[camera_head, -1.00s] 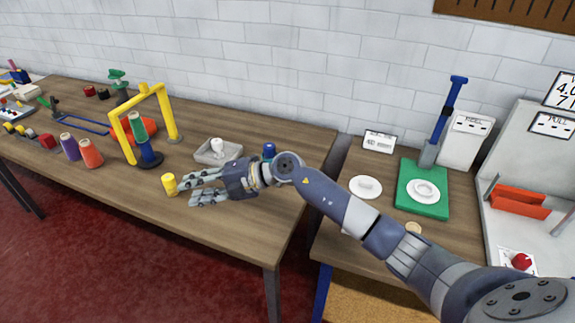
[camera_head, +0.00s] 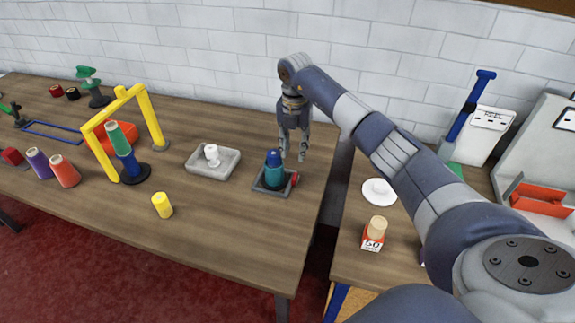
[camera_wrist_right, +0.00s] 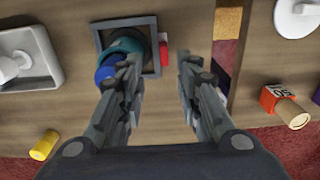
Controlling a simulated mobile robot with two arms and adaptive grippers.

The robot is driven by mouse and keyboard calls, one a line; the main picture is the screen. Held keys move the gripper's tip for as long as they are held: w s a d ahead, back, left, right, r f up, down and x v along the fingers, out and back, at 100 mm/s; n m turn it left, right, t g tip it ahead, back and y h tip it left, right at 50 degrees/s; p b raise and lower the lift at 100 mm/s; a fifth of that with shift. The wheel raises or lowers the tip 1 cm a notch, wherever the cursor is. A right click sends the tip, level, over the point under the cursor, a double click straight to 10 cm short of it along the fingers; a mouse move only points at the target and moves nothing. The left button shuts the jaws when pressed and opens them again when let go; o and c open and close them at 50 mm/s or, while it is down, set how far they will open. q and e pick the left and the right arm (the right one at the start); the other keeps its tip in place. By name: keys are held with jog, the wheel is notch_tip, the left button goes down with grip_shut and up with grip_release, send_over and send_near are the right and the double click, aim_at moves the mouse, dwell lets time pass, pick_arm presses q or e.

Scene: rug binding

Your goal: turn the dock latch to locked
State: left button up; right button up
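The dock (camera_head: 257,189) is a grey square frame near the right end of the long wooden table. A teal bottle or spool with a blue top (camera_head: 274,171) stands in it. A red latch piece (camera_head: 294,179) sits on the dock's right side; its setting cannot be read. In the wrist view the dock (camera_wrist_right: 99,38) and the red latch (camera_wrist_right: 163,50) lie below the fingers. My right gripper (camera_head: 293,156) points down above and just behind the dock. Its fingers (camera_wrist_right: 157,63) are open, with nothing between them, apart from the latch. My left gripper is out of view.
A grey tray with a white knob (camera_head: 196,160) and a yellow cylinder (camera_head: 162,206) lie left of the dock. A yellow arch (camera_head: 156,115) stands farther left. A side table holds a white disc (camera_head: 379,191) and a red-and-white box (camera_head: 373,243). A gap separates the tables.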

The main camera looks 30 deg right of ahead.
aim_at(295, 176)
jog(key=shift+s+a+f+p, duration=0.25)
jog(key=shift+s+f+p, duration=0.2)
jog(key=shift+s+f, duration=0.5)
notch_tip(295, 176, down, 4)
jog(key=shift+w+r+p, duration=0.1)
jog(key=shift+r+p, duration=0.05)
jog(key=shift+p, duration=0.25)
jog(key=f, duration=0.2)
jog(key=shift+w+d+f, duration=0.1)
jog(key=shift+w+f, duration=0.25)
jog(key=shift+s+f, duration=0.1)
jog(key=shift+f, duration=0.4)
grip_shut()
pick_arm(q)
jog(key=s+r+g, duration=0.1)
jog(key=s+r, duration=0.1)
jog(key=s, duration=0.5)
